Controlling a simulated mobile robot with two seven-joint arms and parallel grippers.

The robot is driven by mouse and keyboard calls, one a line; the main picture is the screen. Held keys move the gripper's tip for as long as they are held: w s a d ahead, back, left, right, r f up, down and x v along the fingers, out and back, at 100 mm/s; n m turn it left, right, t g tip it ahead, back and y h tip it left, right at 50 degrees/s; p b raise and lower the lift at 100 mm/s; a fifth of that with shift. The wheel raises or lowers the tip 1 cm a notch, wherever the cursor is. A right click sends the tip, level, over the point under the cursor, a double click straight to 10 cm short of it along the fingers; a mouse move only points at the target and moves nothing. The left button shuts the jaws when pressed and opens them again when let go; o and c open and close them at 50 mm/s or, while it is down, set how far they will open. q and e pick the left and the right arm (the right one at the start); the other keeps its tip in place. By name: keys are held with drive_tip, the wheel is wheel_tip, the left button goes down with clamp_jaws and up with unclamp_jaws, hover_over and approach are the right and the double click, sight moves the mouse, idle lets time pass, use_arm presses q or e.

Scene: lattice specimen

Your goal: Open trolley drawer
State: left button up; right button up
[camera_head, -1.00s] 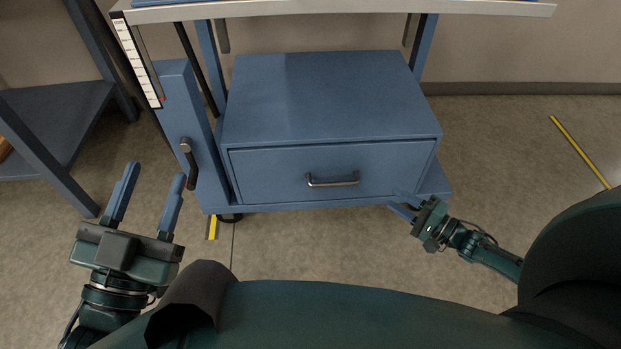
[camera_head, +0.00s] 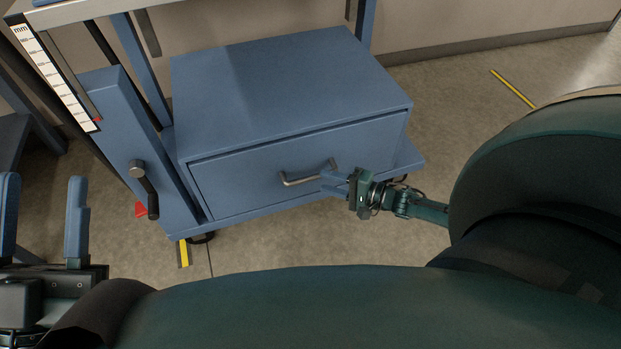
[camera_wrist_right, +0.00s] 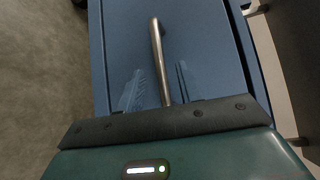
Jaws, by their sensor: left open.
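The blue trolley drawer (camera_head: 240,185) is closed, its front flush in the blue cabinet. Its metal bar handle (camera_head: 300,180) is on the front. My right gripper (camera_head: 334,181) is at the right end of the handle. In the right wrist view, the right gripper (camera_wrist_right: 160,88) has its two fingers apart, one on each side of the handle (camera_wrist_right: 157,45), with gaps visible between fingers and bar. My left gripper (camera_head: 42,212) is open and empty at the left edge, away from the drawer.
The trolley has a crank lever (camera_head: 147,188) and a millimetre scale (camera_head: 55,78) on its left side. A light tabletop (camera_head: 75,12) is above the cabinet. Open floor (camera_head: 470,110) lies to the right, with a yellow strip (camera_head: 513,89).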

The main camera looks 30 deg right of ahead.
drive_tip(key=b+x, duration=0.1)
drive_tip(key=x, duration=0.3)
drive_tip(key=shift+w+a+f, duration=0.15)
drive_tip(key=shift+w+a, duration=0.05)
drive_tip(key=shift+w, duration=0.05)
use_arm(q)
drive_tip(key=shift+s+a+r+m+h+b, duration=0.1)
drive_tip(key=shift+s+r+m+h+b, duration=0.1)
drive_tip(key=shift+r+m+h, duration=0.6)
drive_tip(key=shift+s+a+r+m+h+b, duration=0.1)
drive_tip(key=shift+s+r+m+h+b, duration=0.1)
drive_tip(key=shift+r+m+h, duration=0.6)
use_arm(e)
drive_tip(key=shift+w+a, duration=0.3)
drive_tip(key=shift+w, duration=0.2)
use_arm(q)
drive_tip(key=shift+f, duration=0.25)
use_arm(e)
drive_tip(key=shift+c, duration=0.4)
clamp_jaws()
